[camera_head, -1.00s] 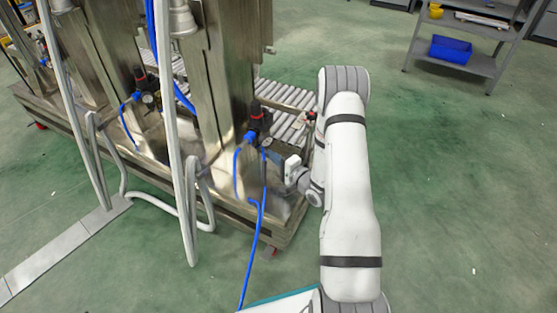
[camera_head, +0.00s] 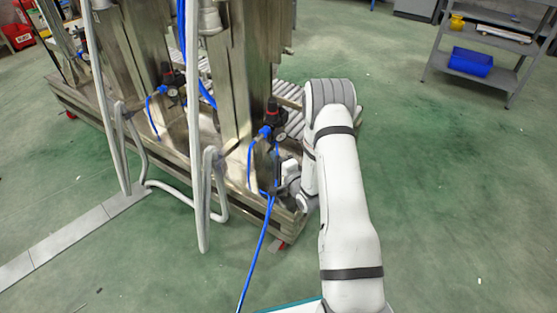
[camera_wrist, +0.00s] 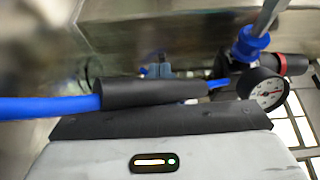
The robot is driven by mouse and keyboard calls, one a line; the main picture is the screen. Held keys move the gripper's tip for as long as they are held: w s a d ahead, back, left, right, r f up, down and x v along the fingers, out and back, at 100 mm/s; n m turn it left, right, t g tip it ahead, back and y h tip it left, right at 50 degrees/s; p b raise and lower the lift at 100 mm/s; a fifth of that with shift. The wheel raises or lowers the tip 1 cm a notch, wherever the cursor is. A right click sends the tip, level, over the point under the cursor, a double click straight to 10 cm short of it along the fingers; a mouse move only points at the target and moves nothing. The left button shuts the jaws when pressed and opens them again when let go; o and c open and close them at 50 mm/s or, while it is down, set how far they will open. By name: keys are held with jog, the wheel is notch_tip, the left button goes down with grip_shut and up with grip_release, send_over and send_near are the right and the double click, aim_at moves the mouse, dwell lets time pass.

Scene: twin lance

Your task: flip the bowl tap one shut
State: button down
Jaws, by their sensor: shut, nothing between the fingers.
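The black regulator unit with a red ring (camera_head: 273,113) is on the steel machine, left of my arm. In the wrist view it shows at the right with its red ring (camera_wrist: 294,64), a round white gauge (camera_wrist: 265,90) and a blue fitting (camera_wrist: 250,45). I cannot tell which part is the bowl tap or how its lever stands. My gripper (camera_head: 288,172) is low beside the machine, below the regulator. In the wrist view its black fingers (camera_wrist: 155,92) are shut and empty, in front of a blue hose (camera_wrist: 45,106). The gauge is right of the fingertips.
Blue hoses (camera_head: 262,240) hang around the machine's front corner. A thick grey hose (camera_head: 201,225) loops at its left. The steel base frame (camera_head: 235,213) runs below. A roller conveyor (camera_head: 292,120) lies behind. A shelf (camera_head: 490,65) stands far right, with open floor between.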

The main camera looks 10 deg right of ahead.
jog(key=s+d, duration=0.2)
jog(key=shift+s+d, duration=0.1)
jog(key=shift+d, duration=0.25)
jog(key=s+a, duration=0.2)
jog(key=s+a+p, duration=0.1)
jog(key=a, duration=0.2)
jog(key=s+a+p, duration=0.1)
jog(key=s+a, duration=0.1)
jog(key=a, duration=0.1)
jog(key=shift+s, duration=0.3)
jog(key=shift+s, duration=0.1)
